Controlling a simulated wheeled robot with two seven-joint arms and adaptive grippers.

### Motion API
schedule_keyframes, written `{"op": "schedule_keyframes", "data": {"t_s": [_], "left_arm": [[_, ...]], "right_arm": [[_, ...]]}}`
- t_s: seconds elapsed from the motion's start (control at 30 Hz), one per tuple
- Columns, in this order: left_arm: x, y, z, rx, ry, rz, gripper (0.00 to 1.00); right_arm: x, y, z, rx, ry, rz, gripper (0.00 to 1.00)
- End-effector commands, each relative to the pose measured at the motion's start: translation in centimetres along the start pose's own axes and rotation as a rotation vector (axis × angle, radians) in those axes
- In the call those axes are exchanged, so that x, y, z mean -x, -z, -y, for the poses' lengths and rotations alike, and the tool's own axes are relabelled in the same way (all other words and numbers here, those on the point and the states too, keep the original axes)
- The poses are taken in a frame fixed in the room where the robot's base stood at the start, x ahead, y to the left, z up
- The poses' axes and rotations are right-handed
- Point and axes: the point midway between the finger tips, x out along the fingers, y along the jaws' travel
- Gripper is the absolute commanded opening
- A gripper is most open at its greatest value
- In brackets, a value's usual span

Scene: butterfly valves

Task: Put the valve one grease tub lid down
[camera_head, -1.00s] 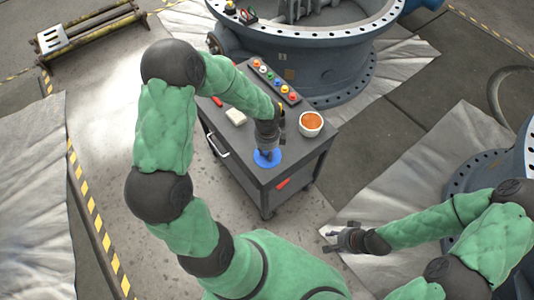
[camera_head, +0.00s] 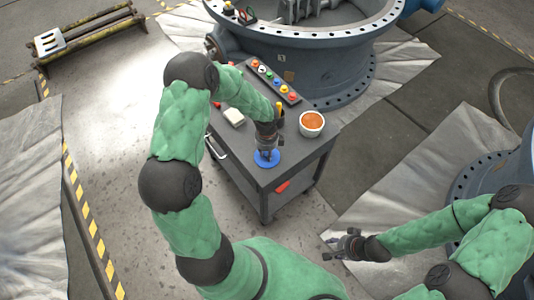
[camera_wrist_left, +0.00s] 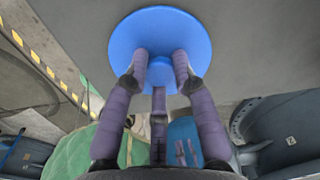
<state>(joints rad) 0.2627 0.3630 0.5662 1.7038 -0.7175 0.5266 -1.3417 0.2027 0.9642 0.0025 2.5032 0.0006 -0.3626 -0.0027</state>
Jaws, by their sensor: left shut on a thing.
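The blue lid (camera_head: 267,158) is at the front of the dark cart top (camera_head: 290,160). In the left wrist view it is a round blue disc (camera_wrist_left: 160,30) with a raised knob (camera_wrist_left: 160,75) at its middle. My left gripper (camera_head: 266,150) points down over it, its fingers (camera_wrist_left: 160,78) shut around the knob. The lid lies at or very close to the cart surface; I cannot tell whether it touches. The open grease tub (camera_head: 311,124), white with orange grease, stands on the cart to the right. My right gripper (camera_head: 335,244) hangs away from the cart, its finger gap too small to judge.
A strip of coloured knobs (camera_head: 274,81) lies along the cart's back edge. A yellow-handled tool (camera_head: 280,110) stands behind my left gripper. A large flanged valve (camera_head: 310,50) stands behind the cart.

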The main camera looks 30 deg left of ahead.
Motion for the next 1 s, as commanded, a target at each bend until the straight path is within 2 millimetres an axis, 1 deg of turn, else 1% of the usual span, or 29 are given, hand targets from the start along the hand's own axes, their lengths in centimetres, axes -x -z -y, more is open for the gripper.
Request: {"op": "schedule_keyframes", "data": {"t_s": [0.1,0.23,0.27,0.3,0.33,0.63,0.73,0.87,1.0], "left_arm": [[0.1,0.0,0.0,0.000,0.000,0.000,0.09],[-0.3,0.0,0.0,0.000,0.000,0.000,0.09],[-0.3,0.0,0.0,0.000,0.000,0.000,0.33],[-0.2,0.0,0.0,0.000,0.000,0.000,0.44],[-0.2,0.0,0.0,0.000,0.000,0.000,0.51],[-0.2,0.0,0.0,0.000,0.000,0.000,0.51],[0.2,0.0,0.0,0.000,0.000,0.000,0.51],[1.8,0.0,0.0,0.000,0.001,0.000,0.51],[4.6,0.0,0.1,0.000,0.003,0.001,0.51]], "right_arm": [[0.1,0.0,0.0,0.000,0.000,-0.001,0.40],[-0.1,0.0,-0.1,0.000,0.000,-0.001,0.40],[-0.1,0.0,0.0,0.000,0.000,-0.001,0.40],[-0.1,0.0,0.0,0.000,0.000,-0.001,0.40],[-0.1,0.0,0.0,0.000,0.000,-0.001,0.40],[-0.1,0.0,0.0,0.000,0.000,0.000,0.40],[0.2,0.0,0.1,0.000,0.000,-0.001,0.40],[0.9,0.0,0.3,0.000,0.000,0.000,0.40],[2.2,-0.1,0.8,0.000,0.000,0.000,0.40]]}}
